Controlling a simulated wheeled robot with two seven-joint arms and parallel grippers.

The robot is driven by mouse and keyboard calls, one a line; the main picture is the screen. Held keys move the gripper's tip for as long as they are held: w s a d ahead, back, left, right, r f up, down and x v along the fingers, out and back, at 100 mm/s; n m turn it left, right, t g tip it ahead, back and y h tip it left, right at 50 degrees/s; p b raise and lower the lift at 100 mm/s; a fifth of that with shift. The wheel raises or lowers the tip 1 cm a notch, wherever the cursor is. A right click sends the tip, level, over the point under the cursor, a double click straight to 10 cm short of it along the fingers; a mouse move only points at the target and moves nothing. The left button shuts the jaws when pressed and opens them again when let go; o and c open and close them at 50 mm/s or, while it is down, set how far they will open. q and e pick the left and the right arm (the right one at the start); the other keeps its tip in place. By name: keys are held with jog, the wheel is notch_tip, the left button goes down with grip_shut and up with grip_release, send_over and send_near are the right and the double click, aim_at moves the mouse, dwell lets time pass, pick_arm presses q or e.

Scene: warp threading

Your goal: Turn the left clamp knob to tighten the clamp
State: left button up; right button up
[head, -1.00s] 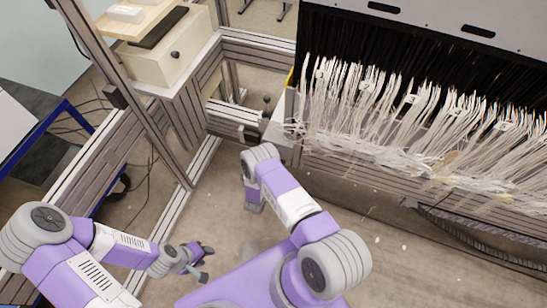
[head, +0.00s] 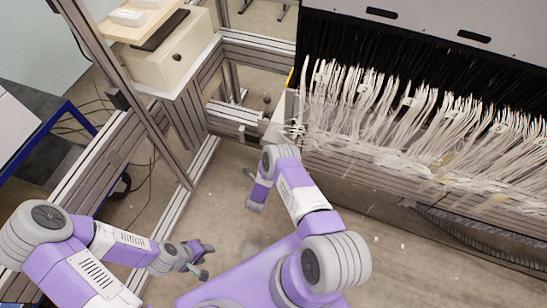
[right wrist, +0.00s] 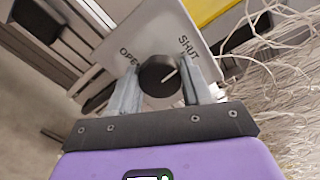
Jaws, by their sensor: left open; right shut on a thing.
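The left clamp knob (right wrist: 157,77) is round and black with a white pointer line. It sits on a pale plate (right wrist: 139,38) marked OPEN and SHUT, and the line points toward the SHUT side. My right gripper (right wrist: 160,80) is shut on the knob, one finger on each side. The pale plate (head: 277,127) also shows in the head view, at the left end of the wire rack; the knob cannot be made out there. My left gripper (head: 205,260) is open and empty, low over the floor, well away from the clamp.
Dense white wires (head: 390,120) hang along the rack right of the plate, and loose strands reach close to my right gripper. Metal frame rails (head: 190,175) run on the left. A cream box (head: 165,55) stands at the upper left. The floor between is clear.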

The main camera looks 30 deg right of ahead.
jog(key=shift+m, duration=0.4)
jog(key=o, duration=1.1)
jog(key=shift+c, duration=0.2)
jog(key=p+v, duration=0.2)
jog(key=v, duration=0.5)
jog(key=shift+a+p, duration=0.25)
jog(key=shift+p, duration=0.1)
jog(key=shift+s, duration=0.15)
